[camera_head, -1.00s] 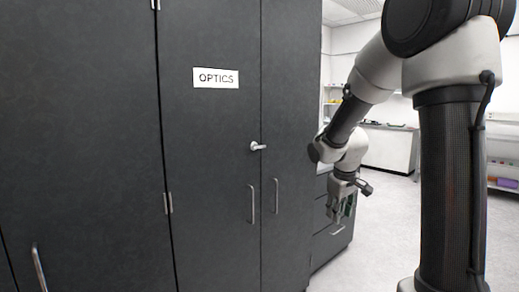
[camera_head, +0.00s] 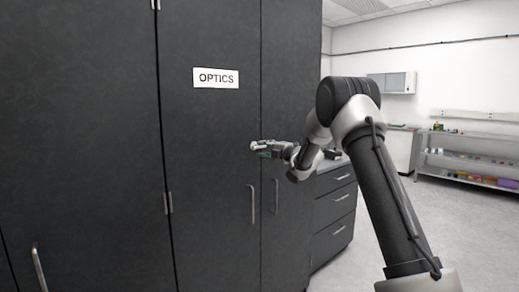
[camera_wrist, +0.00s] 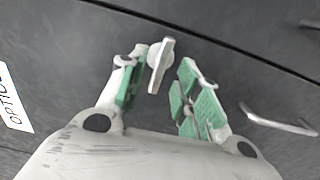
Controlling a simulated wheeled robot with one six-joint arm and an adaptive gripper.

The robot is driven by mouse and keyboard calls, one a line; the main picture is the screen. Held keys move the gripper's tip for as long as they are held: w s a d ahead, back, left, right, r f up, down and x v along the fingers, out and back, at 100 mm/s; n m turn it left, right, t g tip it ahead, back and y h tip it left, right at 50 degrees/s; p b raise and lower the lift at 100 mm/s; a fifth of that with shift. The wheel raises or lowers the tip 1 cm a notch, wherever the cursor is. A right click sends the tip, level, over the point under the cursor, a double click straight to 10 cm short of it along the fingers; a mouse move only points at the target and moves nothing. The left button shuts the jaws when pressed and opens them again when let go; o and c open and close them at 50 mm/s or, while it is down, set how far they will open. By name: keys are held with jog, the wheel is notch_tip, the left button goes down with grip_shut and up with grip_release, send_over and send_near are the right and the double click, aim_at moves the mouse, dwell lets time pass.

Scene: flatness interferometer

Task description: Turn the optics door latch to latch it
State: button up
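The optics door (camera_head: 207,170) is a dark grey cabinet door with a white OPTICS label (camera_head: 216,78), and it stands flush with its neighbour. Its latch (camera_head: 255,146) is a small silver lever near the door's right edge, partly hidden by my gripper in the head view. In the wrist view the latch (camera_wrist: 161,64) shows as a silver lever on a round base, lying between my fingertips. My gripper (camera_head: 265,148) is at the latch, and in the wrist view its green-padded fingers (camera_wrist: 158,88) are open on either side of it, with gaps showing.
Vertical bar handles (camera_head: 252,204) and (camera_head: 276,196) flank the door seam below the latch; one also shows in the wrist view (camera_wrist: 277,120). A drawer unit (camera_head: 335,208) stands right of the cabinet. The floor (camera_head: 440,225) at the right is clear.

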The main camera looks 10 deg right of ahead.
aim_at(260, 147)
jog(key=shift+x, duration=1.95)
jog(key=shift+c, duration=0.2)
grip_shut()
